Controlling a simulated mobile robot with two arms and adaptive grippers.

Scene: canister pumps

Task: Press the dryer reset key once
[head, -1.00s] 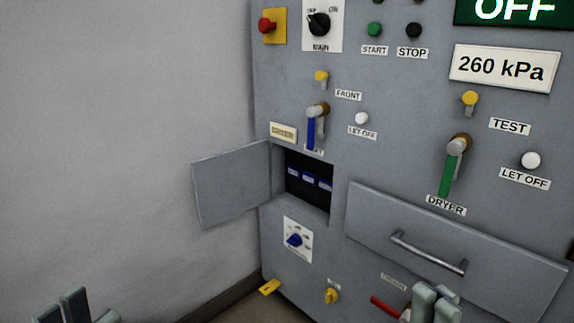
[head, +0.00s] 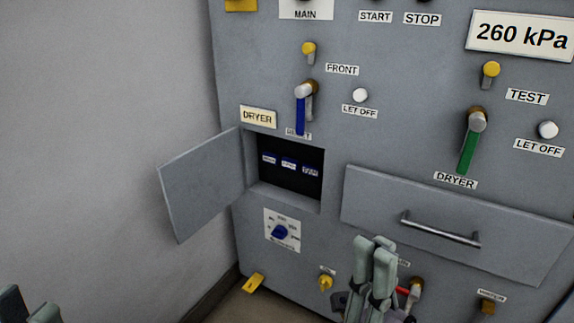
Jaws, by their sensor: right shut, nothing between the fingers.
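A recess labelled DRYER by a cream plate (head: 257,116) is open in the grey panel. Its hinged door (head: 202,184) is swung out to the left. Inside the dark recess is a row of three blue keys (head: 289,163) with small white labels too small to read, so I cannot tell which one is reset. My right gripper (head: 373,243) is shut and empty, below and to the right of the recess, in front of the lower panel. My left gripper (head: 12,292) shows only in part at the bottom left corner; its jaws cannot be judged.
A drawer front with a bar handle (head: 440,232) is right of the recess. Blue-handled (head: 300,115) and green-handled (head: 469,150) levers are above. A yellow piece (head: 253,283) sticks out low on the left. The wall is close on the left.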

